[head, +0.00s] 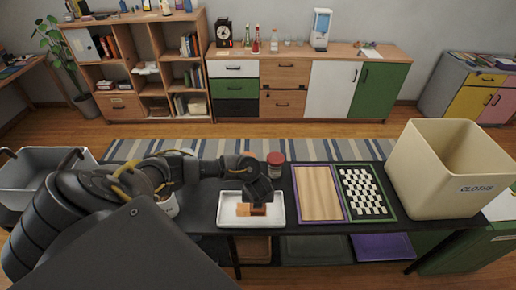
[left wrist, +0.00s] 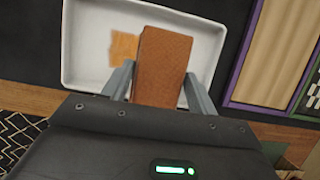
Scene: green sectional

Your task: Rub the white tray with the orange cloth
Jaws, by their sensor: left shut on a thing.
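The white tray (head: 228,216) lies flat on the dark table, in front of me near the middle. It also shows at the top of the left wrist view (left wrist: 78,50). My left gripper (head: 258,207) is over the tray, shut on the orange cloth (left wrist: 160,65), which looks like a folded brownish-orange block between the fingers. The cloth is low, over or touching the tray floor; I cannot tell which. A flat lighter orange patch (left wrist: 124,48) lies on the tray floor beside the cloth. My right gripper is not in view.
A wooden board with a purple frame (head: 318,193) and a checkered board (head: 364,193) lie right of the tray. A large beige bin (head: 420,180) stands further right. A red-lidded jar (head: 275,163) stands behind the tray. A grey basket (head: 40,170) is at the left.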

